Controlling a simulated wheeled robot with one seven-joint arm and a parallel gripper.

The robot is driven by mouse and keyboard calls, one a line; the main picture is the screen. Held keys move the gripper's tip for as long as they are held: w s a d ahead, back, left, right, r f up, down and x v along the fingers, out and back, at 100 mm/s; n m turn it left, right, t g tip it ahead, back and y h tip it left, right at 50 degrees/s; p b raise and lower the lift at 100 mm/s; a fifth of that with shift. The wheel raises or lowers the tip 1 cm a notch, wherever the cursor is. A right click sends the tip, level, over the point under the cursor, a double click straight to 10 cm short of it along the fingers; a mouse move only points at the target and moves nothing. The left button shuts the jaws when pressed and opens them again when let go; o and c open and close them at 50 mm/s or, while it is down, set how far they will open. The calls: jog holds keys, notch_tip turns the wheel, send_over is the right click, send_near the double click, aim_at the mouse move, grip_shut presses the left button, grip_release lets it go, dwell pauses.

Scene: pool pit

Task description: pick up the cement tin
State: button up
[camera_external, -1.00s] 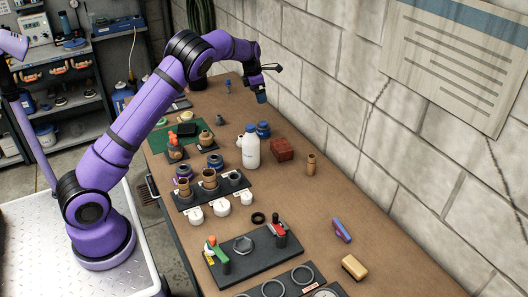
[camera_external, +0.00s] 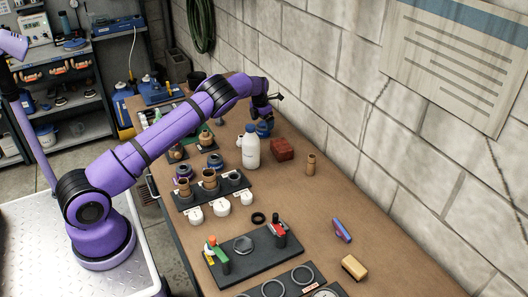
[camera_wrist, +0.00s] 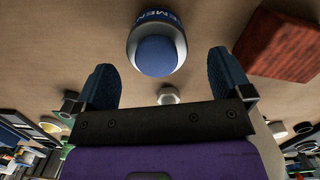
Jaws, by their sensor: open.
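The cement tin (camera_wrist: 157,45) shows in the wrist view with a domed blue top and a dark blue label band with part of the word "CEMENT". It stands ahead of and between the fingertips of my gripper (camera_wrist: 160,66), which is open and empty. The blue fingers are spread wider than the tin, with a gap on both sides. In the external view the blue tin (camera_external: 265,129) stands on the bench behind the white bottle, partly hidden. My gripper (camera_external: 263,113) is low, just above it.
A white bottle (camera_external: 250,150) stands close in front of the tin. A red brick (camera_external: 282,149) lies to its right and also shows in the wrist view (camera_wrist: 284,45). A black rack (camera_external: 212,191) with fittings sits nearer. The bench's right side is mostly clear.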

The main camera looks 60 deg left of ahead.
aim_at(264, 129)
jog(key=shift+w+a+f, duration=0.1)
jog(key=shift+w+f, duration=0.05)
jog(key=shift+f, duration=0.75)
jog(key=shift+w+a+f, duration=0.1)
jog(key=shift+w+f, duration=0.05)
jog(key=shift+f, duration=0.7)
jog(key=shift+w+a+f, duration=0.1)
jog(key=shift+w+f, duration=0.05)
jog(key=shift+f, duration=0.75)
jog(key=c, duration=1.1)
